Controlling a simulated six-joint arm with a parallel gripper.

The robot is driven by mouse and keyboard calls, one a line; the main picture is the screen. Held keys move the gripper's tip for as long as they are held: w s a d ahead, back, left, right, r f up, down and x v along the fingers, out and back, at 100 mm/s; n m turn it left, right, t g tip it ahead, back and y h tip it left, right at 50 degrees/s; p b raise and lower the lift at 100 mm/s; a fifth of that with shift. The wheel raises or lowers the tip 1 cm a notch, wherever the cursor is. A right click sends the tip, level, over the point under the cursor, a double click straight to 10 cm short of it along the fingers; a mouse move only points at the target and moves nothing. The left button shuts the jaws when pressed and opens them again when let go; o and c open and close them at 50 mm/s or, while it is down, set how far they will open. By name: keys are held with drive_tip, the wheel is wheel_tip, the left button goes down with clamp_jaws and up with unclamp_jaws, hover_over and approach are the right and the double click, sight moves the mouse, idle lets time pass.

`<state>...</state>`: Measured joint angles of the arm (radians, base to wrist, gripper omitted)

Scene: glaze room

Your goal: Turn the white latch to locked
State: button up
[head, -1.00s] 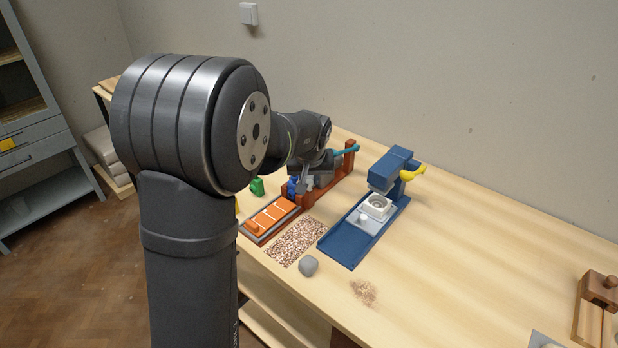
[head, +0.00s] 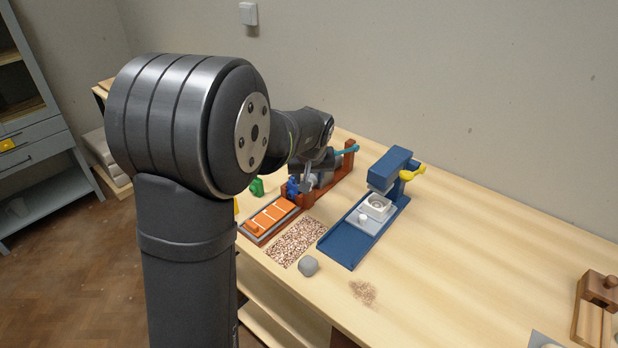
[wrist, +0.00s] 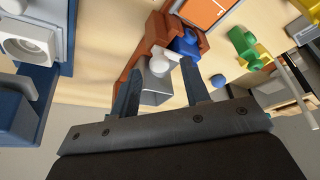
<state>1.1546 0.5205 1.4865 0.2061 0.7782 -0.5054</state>
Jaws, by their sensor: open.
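A white rounded knob (wrist: 158,66), which looks like the latch, sits at the red-brown fixture (wrist: 152,38) in the wrist view. A pale grey block-like part lies just below it. My gripper (wrist: 163,66) is open, with one finger on each side of the knob in the picture. I cannot tell whether either finger touches it. In the head view my gripper is mostly hidden behind my arm, beside the red-brown fixture (head: 332,186). The latch cannot be made out clearly there, and its locked or unlocked position is unclear.
A blue knob (wrist: 186,42) sits close to my right finger in the wrist view. An orange-topped tray (head: 270,218) lies in front of the fixture. A blue press (head: 345,243) with a yellow handle (head: 412,173) stands to the right. A grey lump (head: 308,266) lies nearer the table edge.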

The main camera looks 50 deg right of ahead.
drive_tip(key=v, duration=1.6)
drive_tip(key=shift+a+r, duration=0.15)
drive_tip(key=shift+r, duration=0.1)
drive_tip(key=shift+s, duration=0.1)
drive_tip(key=x, duration=1.7)
drive_tip(key=shift+f, duration=0.25)
drive_tip(key=shift+r, duration=0.1)
